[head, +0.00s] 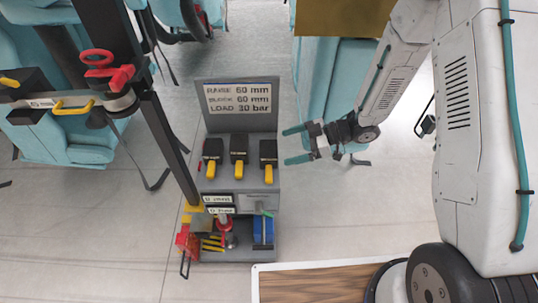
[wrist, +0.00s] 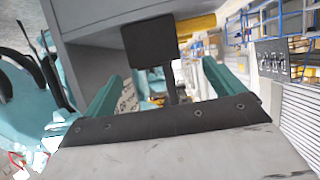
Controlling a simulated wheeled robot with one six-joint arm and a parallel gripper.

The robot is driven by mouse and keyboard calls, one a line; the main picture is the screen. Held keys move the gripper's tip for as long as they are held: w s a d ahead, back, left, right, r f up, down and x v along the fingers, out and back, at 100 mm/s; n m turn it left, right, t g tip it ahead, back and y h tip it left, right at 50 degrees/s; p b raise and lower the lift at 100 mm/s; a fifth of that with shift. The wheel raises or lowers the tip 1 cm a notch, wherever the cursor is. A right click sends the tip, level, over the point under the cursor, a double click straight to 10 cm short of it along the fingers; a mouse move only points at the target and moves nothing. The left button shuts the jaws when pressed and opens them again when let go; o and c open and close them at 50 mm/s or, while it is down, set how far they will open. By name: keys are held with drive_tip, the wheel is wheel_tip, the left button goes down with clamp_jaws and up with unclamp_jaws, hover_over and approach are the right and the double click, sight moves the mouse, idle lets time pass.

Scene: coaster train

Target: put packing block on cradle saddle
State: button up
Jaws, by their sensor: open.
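My gripper (head: 294,145) is open and empty, its two teal fingers pointing left at the right side of the grey cart. Three black blocks with yellow lower parts stand in a row on the cart: a left one (head: 212,149), a middle one (head: 239,147) and a right one (head: 268,153). The right one is nearest, a short gap beyond my fingertips. In the wrist view a black block (wrist: 150,43) on a dark stem shows ahead, between the open fingers (wrist: 165,76). Which piece is the packing block is unclear, and I cannot make out the cradle saddle for certain.
The cart's sign (head: 240,103) rises behind the blocks. Its lower shelf holds red and yellow pieces and a blue piece (head: 263,230). A dark post with a red clamp (head: 115,77) leans at left. Teal seats stand behind. A wood-topped surface (head: 315,285) lies in front.

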sight(273, 147)
drive_tip(key=x, duration=0.7)
drive_tip(key=shift+w+a, duration=0.35)
drive_tip(key=shift+w, duration=0.05)
drive_tip(key=c, duration=1.7)
drive_tip(key=shift+r, duration=0.1)
drive_tip(key=shift+c, duration=0.2)
